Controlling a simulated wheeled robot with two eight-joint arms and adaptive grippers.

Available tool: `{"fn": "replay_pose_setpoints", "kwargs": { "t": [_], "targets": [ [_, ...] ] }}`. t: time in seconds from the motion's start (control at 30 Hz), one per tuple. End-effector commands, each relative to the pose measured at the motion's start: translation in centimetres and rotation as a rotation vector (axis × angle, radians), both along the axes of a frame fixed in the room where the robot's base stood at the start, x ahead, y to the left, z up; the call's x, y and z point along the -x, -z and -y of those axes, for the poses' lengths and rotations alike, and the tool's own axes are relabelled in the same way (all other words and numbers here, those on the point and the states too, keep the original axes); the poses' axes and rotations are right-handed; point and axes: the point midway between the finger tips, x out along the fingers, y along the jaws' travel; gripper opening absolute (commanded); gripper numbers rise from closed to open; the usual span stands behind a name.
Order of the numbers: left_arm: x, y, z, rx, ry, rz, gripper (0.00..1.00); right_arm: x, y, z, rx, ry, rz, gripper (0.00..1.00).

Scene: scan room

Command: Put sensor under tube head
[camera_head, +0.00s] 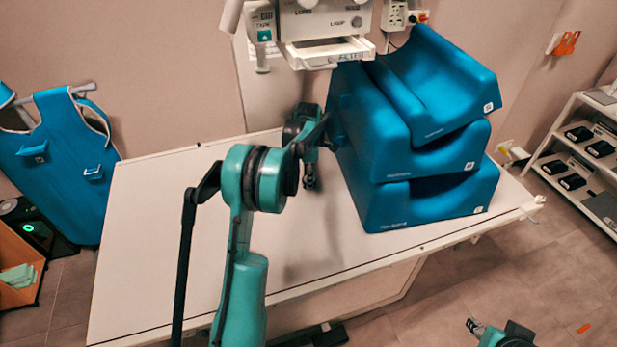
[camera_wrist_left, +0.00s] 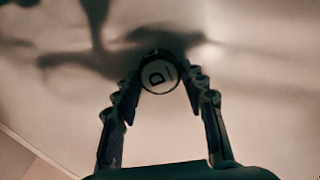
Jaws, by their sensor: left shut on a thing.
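The tube head (camera_head: 325,22), a pale housing with printed labels and knobs, hangs at the top of the head view above the table. My left gripper (camera_head: 311,183) is over the white table, below and slightly left of the tube head. In the left wrist view its fingers (camera_wrist_left: 160,80) are closed on the sides of a round, dark-rimmed disc with a pale face marked "D", the sensor (camera_wrist_left: 159,76). The sensor is too small to make out in the head view. My right gripper (camera_head: 476,327) shows only partly at the bottom edge, and its fingers are unclear.
Stacked blue foam supports (camera_head: 420,190) stand on the table (camera_head: 160,230) just right of my left gripper. The table's left half is clear. A blue apron (camera_head: 65,160) hangs at left. A shelf (camera_head: 550,150) with dark boxes stands at right.

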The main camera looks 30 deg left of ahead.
Motion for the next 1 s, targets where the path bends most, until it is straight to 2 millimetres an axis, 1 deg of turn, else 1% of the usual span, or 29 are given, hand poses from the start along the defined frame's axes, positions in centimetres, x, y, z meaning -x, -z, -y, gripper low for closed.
{"fn": "replay_pose_setpoints", "kwargs": {
  "t": [0.03, 0.07, 0.1, 0.37, 0.43, 0.57, 0.7, 0.8, 0.93, 1.0],
  "targets": [
    [0.0, 0.1, 0.0, 0.000, 0.000, 0.000, 0.49, 0.0, 0.1, 0.0, 0.000, 0.000, 0.000, 0.40],
    [0.0, 0.1, 0.0, 0.000, 0.000, 0.000, 0.57, 0.0, 0.0, 0.0, 0.000, 0.000, 0.000, 0.40],
    [0.0, 0.1, 0.0, 0.000, 0.000, 0.000, 0.62, 0.0, 0.0, 0.0, 0.000, 0.000, 0.000, 0.40],
    [0.0, 0.0, 0.0, 0.000, 0.000, 0.000, 0.62, 0.0, 0.0, 0.0, 0.000, 0.000, 0.000, 0.40],
    [0.0, -0.4, 0.0, 0.000, 0.000, 0.000, 0.62, 0.0, -0.2, 0.0, 0.000, 0.000, 0.000, 0.40],
    [0.0, -2.1, 0.0, 0.000, 0.000, 0.000, 0.62, 0.0, -0.9, 0.0, 0.000, 0.000, 0.000, 0.40],
    [0.0, -4.7, 0.0, 0.000, 0.000, 0.000, 0.62, 0.0, -1.8, 0.0, 0.000, 0.000, 0.000, 0.40],
    [0.0, -6.3, 0.0, 0.000, 0.000, 0.000, 0.62, 0.0, -2.2, 0.0, 0.000, 0.000, 0.000, 0.40],
    [0.0, -7.6, 0.1, -0.001, 0.003, 0.001, 0.62, 0.0, -2.5, 0.0, 0.000, 0.000, 0.000, 0.40],
    [0.2, -8.3, 0.5, -0.003, 0.031, 0.008, 0.62, 0.0, -2.6, 0.0, 0.000, 0.000, 0.000, 0.40]
  ]
}}
